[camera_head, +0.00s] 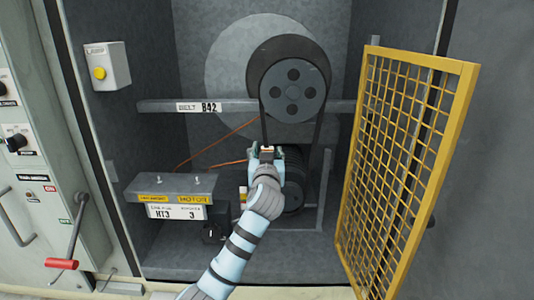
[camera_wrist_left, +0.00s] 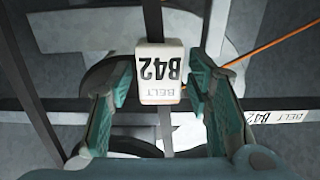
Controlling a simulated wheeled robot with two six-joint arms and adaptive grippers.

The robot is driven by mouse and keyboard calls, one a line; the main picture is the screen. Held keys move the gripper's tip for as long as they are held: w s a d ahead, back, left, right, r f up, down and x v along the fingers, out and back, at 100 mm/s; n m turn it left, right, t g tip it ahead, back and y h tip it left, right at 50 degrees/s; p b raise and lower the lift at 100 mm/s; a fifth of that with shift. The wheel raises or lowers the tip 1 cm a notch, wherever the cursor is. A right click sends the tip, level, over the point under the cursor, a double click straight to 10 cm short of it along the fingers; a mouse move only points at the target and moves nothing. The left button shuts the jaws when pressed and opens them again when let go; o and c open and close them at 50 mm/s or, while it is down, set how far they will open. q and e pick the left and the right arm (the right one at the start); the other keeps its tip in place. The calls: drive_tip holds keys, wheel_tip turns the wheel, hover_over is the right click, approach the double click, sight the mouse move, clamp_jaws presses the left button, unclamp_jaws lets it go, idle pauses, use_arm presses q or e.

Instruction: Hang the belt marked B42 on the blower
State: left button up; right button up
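The belt (camera_head: 320,138) is a dark loop over the blower's large upper pulley (camera_head: 293,88). Its two strands run down toward the lower pulley (camera_head: 292,197), partly hidden behind my left gripper. The belt carries a white block marked B42 (camera_wrist_left: 161,72), on the left strand. My left gripper (camera_head: 267,151) is in front of that strand, below the upper pulley. In the left wrist view its green-padded fingers (camera_wrist_left: 162,75) stand apart on both sides of the block, with narrow gaps visible. My right gripper is not in view.
A yellow mesh guard (camera_head: 405,160) stands swung open on the right. A grey rail (camera_head: 165,106) labelled BELT B42 crosses behind. A motor plate (camera_head: 170,197) marked HT3 is at lower left. An orange cable (camera_head: 215,146) runs behind, and a yellow-button box (camera_head: 106,67) is on the left wall.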

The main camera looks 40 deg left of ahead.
use_arm(q)
drive_tip(key=v, duration=1.2)
drive_tip(key=s+d+f+m+g+h, duration=0.2)
drive_tip(key=s+f, duration=0.1)
drive_tip(key=f, duration=0.6)
drive_tip(key=s+d+f+m+g+h, duration=0.2)
drive_tip(key=s+d+f+h, duration=0.15)
drive_tip(key=f, duration=0.65)
drive_tip(key=s+d+f+m+g+h, duration=0.2)
drive_tip(key=s+d+f+g, duration=0.15)
drive_tip(key=s+f, duration=0.6)
drive_tip(key=s+d+f+m+g+h, duration=0.2)
drive_tip(key=s+d+f+g, duration=0.3)
drive_tip(key=s, duration=0.7)
drive_tip(key=s+a+f+b, duration=0.1)
drive_tip(key=s+f, duration=0.1)
drive_tip(key=f, duration=1)
drive_tip(key=s+a+f, duration=0.1)
drive_tip(key=a+f, duration=0.1)
drive_tip(key=f, duration=1.1)
drive_tip(key=s+f+b, duration=0.1)
drive_tip(key=s+f, duration=0.9)
drive_tip(key=s, duration=0.3)
drive_tip(key=shift+a+f+g, duration=0.15)
drive_tip(key=shift+a+g, duration=0.05)
drive_tip(key=shift+g, duration=0.15)
